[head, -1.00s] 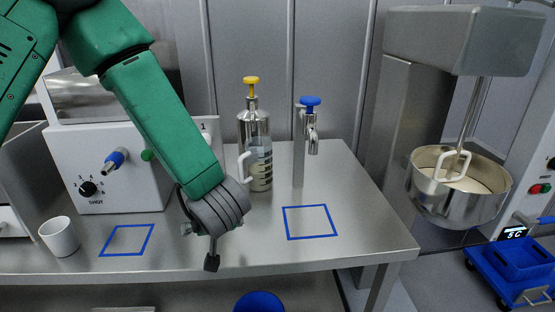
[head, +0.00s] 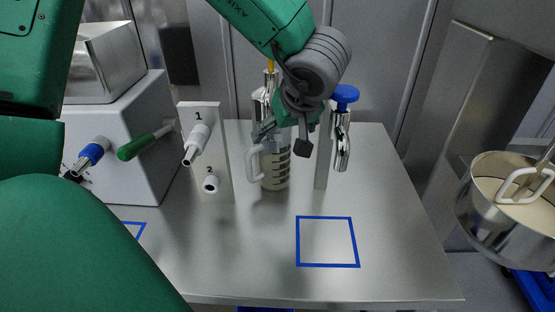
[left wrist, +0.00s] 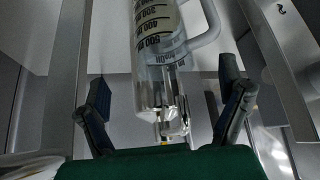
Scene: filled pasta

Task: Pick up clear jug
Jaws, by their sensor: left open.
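The clear jug (head: 275,172) stands upright on the steel table, with dark scale marks and a pale handle on its left side. My left gripper (head: 284,136) is at its upper part in the head view, partly covering the jug's top. In the left wrist view the jug (left wrist: 158,45) appears upside down, and its clear end lies across the space between the two spread fingers of my left gripper (left wrist: 165,88). The gripper is open; I see no finger closed on the jug. My right gripper is not in view.
A steel tap with a blue knob (head: 344,97) stands close on the jug's right. A steel dispenser (head: 258,105) is behind it. A panel with white nozzles (head: 207,118) is left. A blue-taped square (head: 327,266) in front is empty. A mixer bowl (head: 490,225) is far right.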

